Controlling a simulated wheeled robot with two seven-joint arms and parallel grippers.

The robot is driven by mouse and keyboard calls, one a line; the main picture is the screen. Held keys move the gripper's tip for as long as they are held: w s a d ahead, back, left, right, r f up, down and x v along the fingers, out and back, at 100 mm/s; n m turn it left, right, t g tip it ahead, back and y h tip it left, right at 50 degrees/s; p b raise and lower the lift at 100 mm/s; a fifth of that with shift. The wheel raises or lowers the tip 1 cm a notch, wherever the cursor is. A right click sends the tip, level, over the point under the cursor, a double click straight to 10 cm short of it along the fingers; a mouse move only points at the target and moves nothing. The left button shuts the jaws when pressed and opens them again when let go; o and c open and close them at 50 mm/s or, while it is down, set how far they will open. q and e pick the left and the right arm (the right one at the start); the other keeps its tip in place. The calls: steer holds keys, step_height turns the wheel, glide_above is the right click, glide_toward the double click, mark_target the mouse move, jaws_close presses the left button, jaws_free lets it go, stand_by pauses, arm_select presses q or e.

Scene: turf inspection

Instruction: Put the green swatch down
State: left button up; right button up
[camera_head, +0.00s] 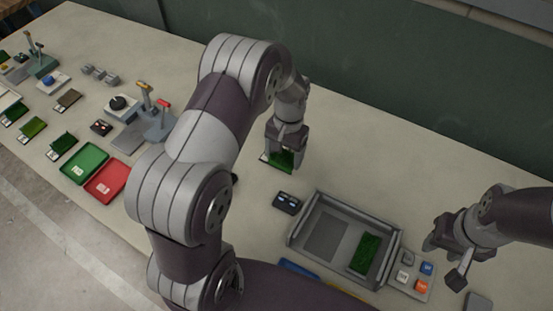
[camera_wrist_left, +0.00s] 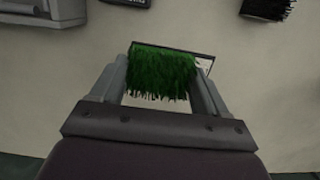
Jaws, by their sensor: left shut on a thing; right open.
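In the left wrist view the swatch (camera_wrist_left: 162,72) sits between the two fingers of my left gripper (camera_wrist_left: 160,85). Whether it touches the table is hard to tell. My right gripper (camera_head: 452,262) is open and empty at the right, beside the button panel.
A grey tray (camera_head: 297,232) holds another green turf piece (camera_head: 367,252) on its right side; its left patch is bare. A small black device (camera_head: 286,202) lies left of it. A button panel (camera_head: 415,275) is at right. Green (camera_head: 84,163) and red (camera_head: 107,180) trays lie left.

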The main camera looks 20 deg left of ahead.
mark_target(280, 163)
arm_select(q)
steer(key=shift+a+f, duration=0.3)
steer(key=shift+a, duration=0.15)
steer(key=shift+a+f, duration=0.1)
steer(key=shift+f, duration=0.2)
steer(key=shift+f+p, duration=0.35)
steer(key=shift+f, duration=1.45)
steer(key=shift+f, duration=0.1)
steer(key=o, duration=1.1)
